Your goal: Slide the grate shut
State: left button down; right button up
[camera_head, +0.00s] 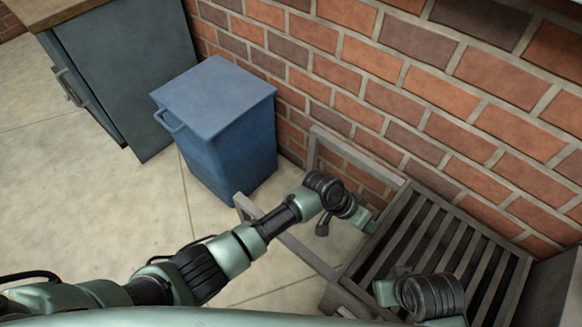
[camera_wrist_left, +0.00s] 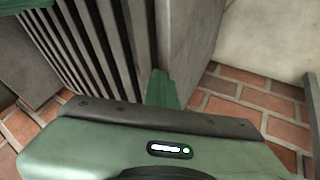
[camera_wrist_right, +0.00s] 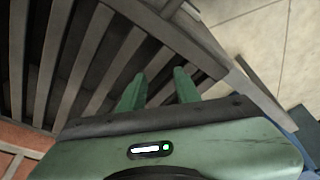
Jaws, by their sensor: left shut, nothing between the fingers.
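The grate (camera_head: 452,240), a grey panel of dark parallel slats, stands at the right of the head view. A grey frame (camera_head: 300,248) runs left from it, with floor and wall showing through the open space. My left gripper (camera_head: 366,219) is at the grate's left edge by the wall side. In the left wrist view its fingers (camera_wrist_left: 161,88) are together beside the grate's solid edge (camera_wrist_left: 185,45); I cannot tell whether they touch it. My right gripper (camera_head: 384,289) is over the near part of the grate. In the right wrist view its fingers (camera_wrist_right: 160,90) are apart, with slats (camera_wrist_right: 85,60) beyond.
A brick wall (camera_head: 400,90) runs along the back, behind the frame. A blue bin (camera_head: 225,130) with a side handle stands left of the frame. A dark cabinet (camera_head: 130,75) is at the upper left. The tiled floor (camera_head: 90,190) between is clear.

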pick_arm(q)
jog(key=shift+s+d, duration=0.45)
jog(key=shift+d, duration=0.1)
pick_arm(e)
jog(key=shift+f, duration=0.6)
